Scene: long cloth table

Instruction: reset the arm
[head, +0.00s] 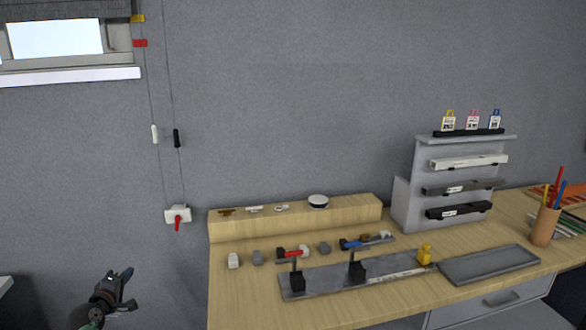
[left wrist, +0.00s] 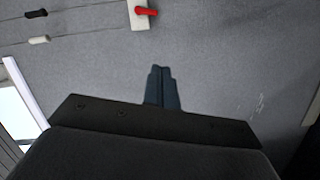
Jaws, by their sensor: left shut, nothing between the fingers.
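My left gripper (head: 122,283) is low at the left of the head view, in front of the grey wall and left of the wooden table. Its dark fingers (left wrist: 162,88) also show in the left wrist view, pressed together with nothing between them. It is apart from everything around it. My right gripper is in neither view.
The wooden table (head: 235,305) carries a grey tray (head: 490,262), a dark strip with black holders, small tools and a pencil cup (head: 544,225). A white wall box with a red lever (head: 177,218) hangs below two cords. A grey rack (head: 405,200) stands at the back right.

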